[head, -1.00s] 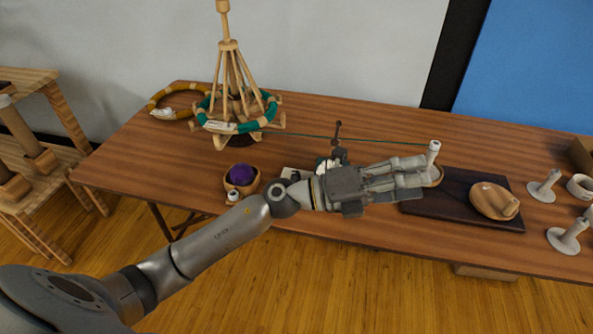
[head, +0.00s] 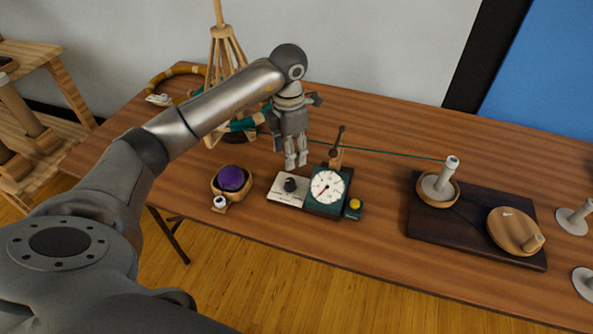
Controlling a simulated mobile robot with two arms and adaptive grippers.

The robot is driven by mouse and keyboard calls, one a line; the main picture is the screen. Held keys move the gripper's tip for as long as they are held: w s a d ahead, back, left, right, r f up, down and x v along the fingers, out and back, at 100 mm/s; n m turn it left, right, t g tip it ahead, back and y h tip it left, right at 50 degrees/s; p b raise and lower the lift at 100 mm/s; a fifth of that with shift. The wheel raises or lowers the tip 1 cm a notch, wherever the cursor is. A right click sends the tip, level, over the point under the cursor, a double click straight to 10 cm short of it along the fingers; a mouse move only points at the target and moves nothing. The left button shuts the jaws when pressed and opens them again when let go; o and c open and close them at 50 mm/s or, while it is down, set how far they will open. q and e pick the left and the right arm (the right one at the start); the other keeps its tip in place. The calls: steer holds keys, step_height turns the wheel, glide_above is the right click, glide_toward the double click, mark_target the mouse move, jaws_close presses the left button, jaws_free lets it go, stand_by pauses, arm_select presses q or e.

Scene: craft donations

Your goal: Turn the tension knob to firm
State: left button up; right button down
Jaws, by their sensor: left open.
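The tension knob (head: 290,185) is a small black knob on a pale plate (head: 285,200) near the table's front edge. Its pointer setting and labels are too small to read. My right gripper is not in view.
A purple ball of yarn sits in a wooden bowl (head: 217,190) left of the knob. A yellow button (head: 354,205) is right of the gauge. A green thread (head: 390,153) runs to a white spool post (head: 447,172) on a dark board (head: 425,219). A wooden yarn swift (head: 222,50) stands behind.

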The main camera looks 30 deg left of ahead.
mark_target(290, 180)
arm_select(q)
steer(key=f, duration=0.6)
steer(key=shift+s+d+p, duration=0.1)
steer(key=shift+s+p, duration=0.2)
steer(key=shift+s, duration=0.05)
steer(key=shift+w+f, duration=0.1)
steer(key=shift+f, duration=1.95)
steer(key=shift+c, duration=0.5)
steer(key=c, duration=1)
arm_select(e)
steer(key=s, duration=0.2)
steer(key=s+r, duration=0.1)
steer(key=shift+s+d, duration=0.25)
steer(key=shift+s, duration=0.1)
